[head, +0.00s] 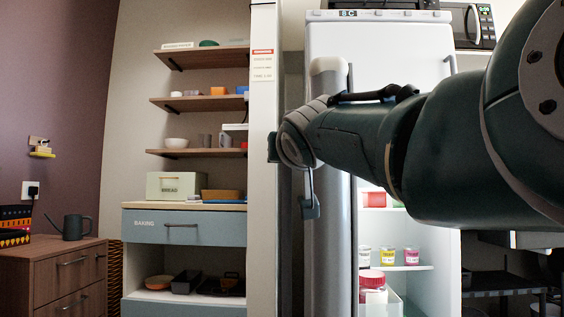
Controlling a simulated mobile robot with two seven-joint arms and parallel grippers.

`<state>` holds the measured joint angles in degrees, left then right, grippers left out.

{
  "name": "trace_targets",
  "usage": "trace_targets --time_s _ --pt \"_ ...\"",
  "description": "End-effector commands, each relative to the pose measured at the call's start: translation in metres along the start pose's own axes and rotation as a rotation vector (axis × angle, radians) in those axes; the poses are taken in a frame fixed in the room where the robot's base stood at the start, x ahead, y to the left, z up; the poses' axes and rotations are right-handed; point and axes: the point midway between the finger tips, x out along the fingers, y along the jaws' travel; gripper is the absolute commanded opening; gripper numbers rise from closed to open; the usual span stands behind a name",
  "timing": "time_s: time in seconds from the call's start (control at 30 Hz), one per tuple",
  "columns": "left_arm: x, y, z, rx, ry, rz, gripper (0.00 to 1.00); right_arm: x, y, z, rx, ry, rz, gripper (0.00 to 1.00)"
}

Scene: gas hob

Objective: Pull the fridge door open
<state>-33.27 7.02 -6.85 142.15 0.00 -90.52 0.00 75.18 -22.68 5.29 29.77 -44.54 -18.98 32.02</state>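The white fridge (380,38) stands at the centre right, partly hidden behind my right arm. Its lower part is open to view, with lit shelves inside. A tall grey door panel (334,250) with a pale rounded top stands nearly edge-on at the left of the opening, swung out toward me. My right arm crosses from the right in front of the fridge and the door. My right gripper (306,192) is just left of the door panel, with one finger hanging down. Its other finger is not clear, and I cannot tell whether it touches the door. My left gripper is not in view.
Jars (388,257) and a red-lidded jar (372,284) sit inside the fridge. A partition wall (264,160) stands close left of the gripper. Farther left are wall shelves, a blue drawer unit (184,227) and a brown cabinet (60,280). A microwave (470,25) is at upper right.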

Motion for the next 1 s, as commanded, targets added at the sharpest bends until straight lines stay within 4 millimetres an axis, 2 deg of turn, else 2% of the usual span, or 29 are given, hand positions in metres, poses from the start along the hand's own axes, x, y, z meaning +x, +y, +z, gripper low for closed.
trace_targets --time_s 0.03,0.3,0.33,0.43,1.0 --pt "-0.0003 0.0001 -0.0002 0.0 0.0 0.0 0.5 -0.0012 -0.0061 -0.01 -0.002 0.022 -0.012 0.0" --pt "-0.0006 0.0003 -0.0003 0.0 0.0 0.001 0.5 -0.0013 -0.0061 -0.0115 -0.002 0.025 -0.012 0.0" --pt "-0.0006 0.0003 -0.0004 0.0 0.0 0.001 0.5 -0.0013 -0.0061 -0.0116 -0.002 0.025 -0.012 0.24" --pt "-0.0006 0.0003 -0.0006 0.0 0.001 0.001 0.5 -0.0011 -0.0051 -0.0104 -0.002 0.022 -0.01 0.35" --pt "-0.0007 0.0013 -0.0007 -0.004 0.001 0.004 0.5 -0.0003 -0.0014 -0.0042 -0.001 0.009 -0.004 0.35"
